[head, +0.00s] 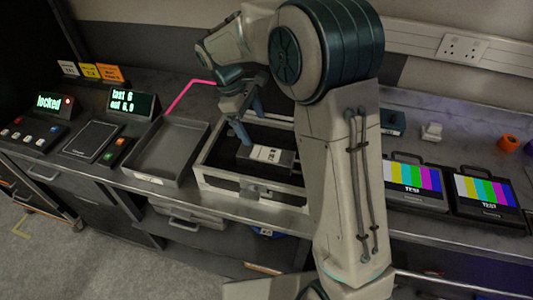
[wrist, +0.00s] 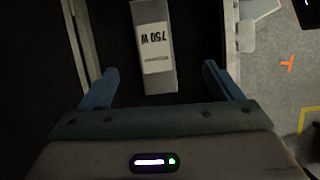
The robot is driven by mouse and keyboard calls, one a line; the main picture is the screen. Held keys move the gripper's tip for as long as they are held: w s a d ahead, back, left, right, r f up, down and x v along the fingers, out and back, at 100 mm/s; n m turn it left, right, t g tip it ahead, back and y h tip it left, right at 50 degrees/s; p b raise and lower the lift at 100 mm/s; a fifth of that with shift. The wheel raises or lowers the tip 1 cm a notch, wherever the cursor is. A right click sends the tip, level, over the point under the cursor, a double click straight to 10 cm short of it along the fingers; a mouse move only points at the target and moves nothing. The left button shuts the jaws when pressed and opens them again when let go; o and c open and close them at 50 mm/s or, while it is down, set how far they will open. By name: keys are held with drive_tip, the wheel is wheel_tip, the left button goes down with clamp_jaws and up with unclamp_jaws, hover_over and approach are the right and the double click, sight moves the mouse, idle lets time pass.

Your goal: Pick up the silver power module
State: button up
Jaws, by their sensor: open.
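The silver power module (head: 265,158) is a grey box with a white label, lying in an open dark-lined case (head: 255,194) on the bench. In the wrist view the module (wrist: 157,80) lies between and ahead of my fingers, its label reading "750 W" upside down. My gripper (wrist: 157,80) is open, with one blue finger on each side and a gap to the module on both sides. In the head view my gripper (head: 249,122) points down over the case, near the module's far end. I cannot tell the exact height of the fingers above it.
An empty grey tray (head: 168,149) stands left of the case. Further left are a flat dark plate (head: 91,140), two lit displays and button panels. Two colour-bar test monitors (head: 486,190) lie to the right, beyond my arm. The case walls rise around the module.

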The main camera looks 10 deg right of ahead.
sight(266, 153)
drive_tip(key=shift+n, duration=0.4)
drive_tip(key=x, duration=0.6)
drive_tip(key=w+p+x, duration=0.1)
drive_tip(key=x, duration=0.2)
drive_tip(key=shift+a+f, duration=0.15)
drive_tip(key=shift+a, duration=0.25)
drive_tip(key=shift+w+p+x, duration=0.2)
drive_tip(key=shift+p+x, duration=0.65)
drive_tip(key=shift+x, duration=1.7)
drive_tip(key=shift+d, duration=0.15)
drive_tip(key=shift+c, duration=0.3)
drive_tip(key=c, duration=1.4)
drive_tip(key=shift+c, duration=0.2)
drive_tip(key=shift+w, duration=0.1)
